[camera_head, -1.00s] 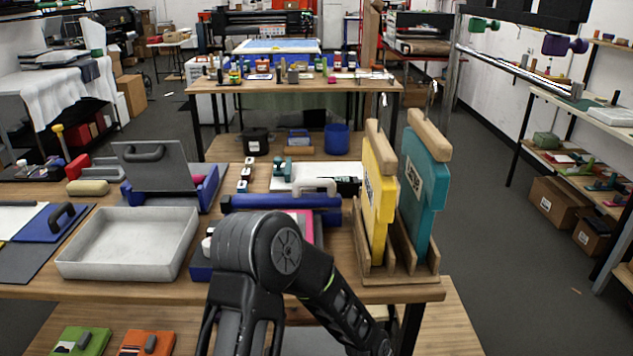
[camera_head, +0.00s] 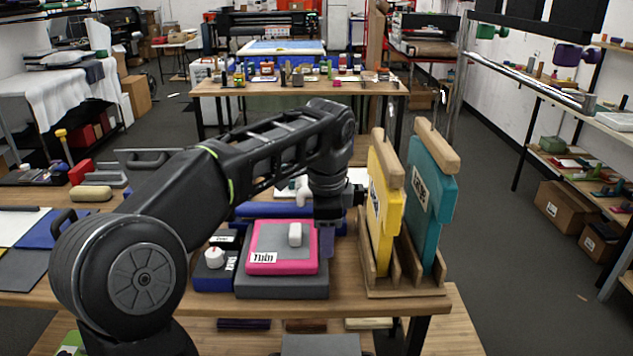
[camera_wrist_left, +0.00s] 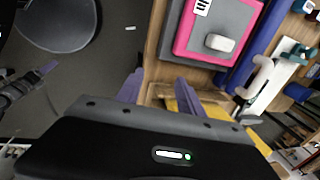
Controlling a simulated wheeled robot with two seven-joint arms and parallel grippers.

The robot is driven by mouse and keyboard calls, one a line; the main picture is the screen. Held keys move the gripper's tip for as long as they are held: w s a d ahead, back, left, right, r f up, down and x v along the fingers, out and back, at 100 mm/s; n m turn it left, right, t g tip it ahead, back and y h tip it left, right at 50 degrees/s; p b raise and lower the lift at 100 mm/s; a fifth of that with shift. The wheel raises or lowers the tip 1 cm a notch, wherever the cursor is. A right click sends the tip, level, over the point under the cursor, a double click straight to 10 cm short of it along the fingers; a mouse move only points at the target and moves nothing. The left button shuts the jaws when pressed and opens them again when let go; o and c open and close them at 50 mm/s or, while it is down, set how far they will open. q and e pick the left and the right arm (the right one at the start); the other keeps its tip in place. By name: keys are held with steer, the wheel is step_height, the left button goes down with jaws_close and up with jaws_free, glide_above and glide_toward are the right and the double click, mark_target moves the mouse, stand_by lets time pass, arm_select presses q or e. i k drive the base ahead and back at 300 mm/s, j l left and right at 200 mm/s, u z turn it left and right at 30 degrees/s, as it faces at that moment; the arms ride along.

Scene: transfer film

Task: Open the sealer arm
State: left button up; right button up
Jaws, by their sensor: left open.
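A long blue bar (camera_head: 265,210) lies behind the pink pad, and it also shows in the left wrist view (camera_wrist_left: 250,46). A pale curved handle (camera_head: 292,190) stands just behind the bar; it shows more fully in the left wrist view (camera_wrist_left: 260,78). These look like the sealer and its arm, lying low, but I cannot tell how they join. My left gripper (camera_head: 326,241) points down at the right of the pink pad, in front of the handle. Its purple fingers (camera_wrist_left: 158,86) are apart and empty. What seems to be my right gripper (camera_wrist_left: 46,72) shows at the left wrist view's edge.
The pink pad (camera_head: 258,267) on a grey press plate (camera_head: 283,288) lies close left of my gripper. A wooden rack (camera_head: 407,291) with a yellow board (camera_head: 383,205) and a teal board (camera_head: 428,207) stands close right. My left arm covers much of the table.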

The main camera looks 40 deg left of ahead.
mark_target(299, 208)
steer(key=i+j, duration=0.7)
steer(key=j, duration=0.15)
